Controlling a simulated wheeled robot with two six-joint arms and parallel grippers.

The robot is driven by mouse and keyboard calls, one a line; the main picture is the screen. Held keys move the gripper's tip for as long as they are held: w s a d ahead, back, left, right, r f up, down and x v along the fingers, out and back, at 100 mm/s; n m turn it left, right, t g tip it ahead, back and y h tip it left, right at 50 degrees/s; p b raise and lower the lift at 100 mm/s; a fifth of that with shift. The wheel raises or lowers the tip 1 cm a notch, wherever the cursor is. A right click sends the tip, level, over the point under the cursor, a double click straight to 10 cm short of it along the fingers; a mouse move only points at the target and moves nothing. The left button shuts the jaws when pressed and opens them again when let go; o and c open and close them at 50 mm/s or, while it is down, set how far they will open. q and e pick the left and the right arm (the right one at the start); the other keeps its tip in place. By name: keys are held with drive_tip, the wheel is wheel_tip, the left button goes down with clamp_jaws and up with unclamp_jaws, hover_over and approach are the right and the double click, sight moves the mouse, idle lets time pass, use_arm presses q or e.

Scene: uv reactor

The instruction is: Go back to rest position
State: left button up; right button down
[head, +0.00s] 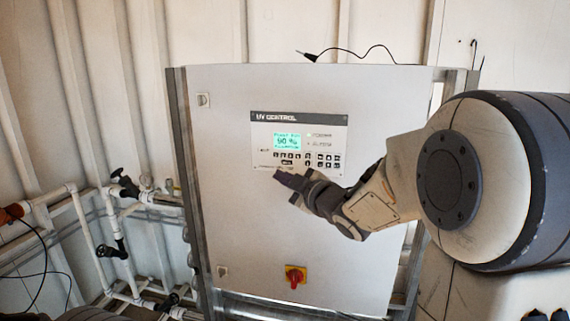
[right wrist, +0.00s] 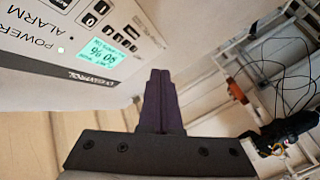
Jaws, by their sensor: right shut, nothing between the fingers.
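The UV control cabinet (head: 245,225) stands upright in the middle of the head view, its door closed. My right gripper (head: 282,177) is in front of the cabinet door, just below the panel's buttons. Its fingers (right wrist: 160,98) are together and empty in the right wrist view, beside the panel (right wrist: 85,45), which shows turned over there. I cannot tell whether the fingertips touch the door. My left gripper does not show.
A red and yellow rotary switch (head: 295,275) is low on the cabinet door. White pipes with black valves (head: 125,187) run along the left. A black cable (head: 350,50) lies on top of the cabinet. A corrugated wall (head: 210,30) stands behind.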

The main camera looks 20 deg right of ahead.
drive_tip(key=s+a+f+m+g+h+b, duration=0.1)
drive_tip(key=s+a+f+m+g+b, duration=0.1)
drive_tip(key=s+a+f+g, duration=0.45)
drive_tip(key=s+a+f+m+g+h+b, duration=0.1)
drive_tip(key=s+a+f+m, duration=0.15)
drive_tip(key=a+f, duration=0.5)
drive_tip(key=s+a+f+g+b, duration=0.1)
drive_tip(key=s+f+g, duration=0.3)
drive_tip(key=s, duration=0.8)
drive_tip(key=s+a+f+g+b, duration=0.1)
drive_tip(key=s+a+f+g, duration=0.2)
drive_tip(key=s, duration=1)
wheel_tip(320, 180, down, 4)
drive_tip(key=shift+s+r+g+h, duration=0.15)
drive_tip(key=shift+g+h, duration=0.15)
drive_tip(key=shift+g, duration=0.85)
drive_tip(key=shift+m, duration=0.25)
